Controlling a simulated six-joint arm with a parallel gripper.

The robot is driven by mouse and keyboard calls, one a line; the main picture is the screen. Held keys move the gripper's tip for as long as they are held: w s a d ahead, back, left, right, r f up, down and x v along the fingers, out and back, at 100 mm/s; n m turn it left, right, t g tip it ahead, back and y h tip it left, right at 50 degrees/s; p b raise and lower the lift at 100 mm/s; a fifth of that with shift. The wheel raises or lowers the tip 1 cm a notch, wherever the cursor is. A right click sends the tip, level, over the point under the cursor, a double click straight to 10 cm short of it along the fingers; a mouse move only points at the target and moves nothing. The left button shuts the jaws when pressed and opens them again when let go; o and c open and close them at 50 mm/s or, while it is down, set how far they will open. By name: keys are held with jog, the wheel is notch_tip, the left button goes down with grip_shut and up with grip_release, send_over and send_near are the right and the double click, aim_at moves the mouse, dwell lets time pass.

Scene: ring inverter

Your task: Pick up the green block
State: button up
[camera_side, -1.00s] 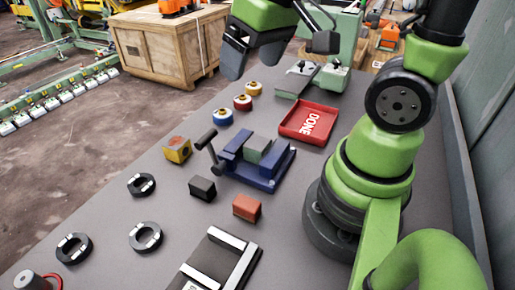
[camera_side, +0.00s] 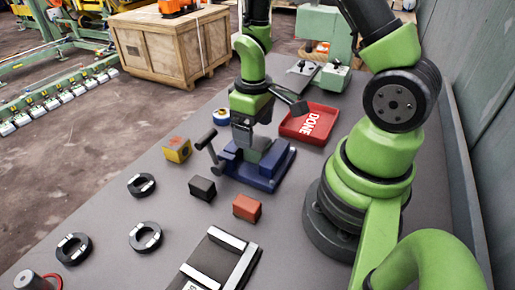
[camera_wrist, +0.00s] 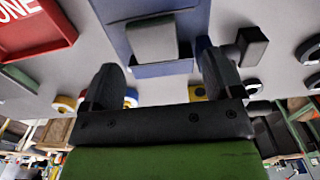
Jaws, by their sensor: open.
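The green block looks dull grey-green and sits in the blue vise (camera_side: 266,180). In the wrist view the block (camera_wrist: 152,42) shows grey between the blue vise parts (camera_wrist: 185,67). My gripper (camera_side: 250,138) points down at the vise in the side view and hides part of the block. In the wrist view my gripper (camera_wrist: 160,78) has its two dark fingers spread wide. The block appears ahead of the gap between them. Nothing is seen held. Whether a finger touches the block cannot be told.
A red DONE tray (camera_side: 309,123) lies right of the vise. A yellow block (camera_side: 177,150), a black block (camera_side: 202,188) and a red block (camera_side: 247,207) stand around it. The vise handle (camera_side: 207,139) sticks up at the left. Several dark rings lie at left.

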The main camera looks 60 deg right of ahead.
aim_at(257, 142)
jog(key=shift+s+d+f, duration=0.15)
jog(key=shift+f, duration=1.15)
jog(key=shift+s+d+f, duration=0.1)
jog(key=shift+s+f, duration=0.05)
jog(key=shift+f, duration=1.1)
jog(key=c, duration=1.3)
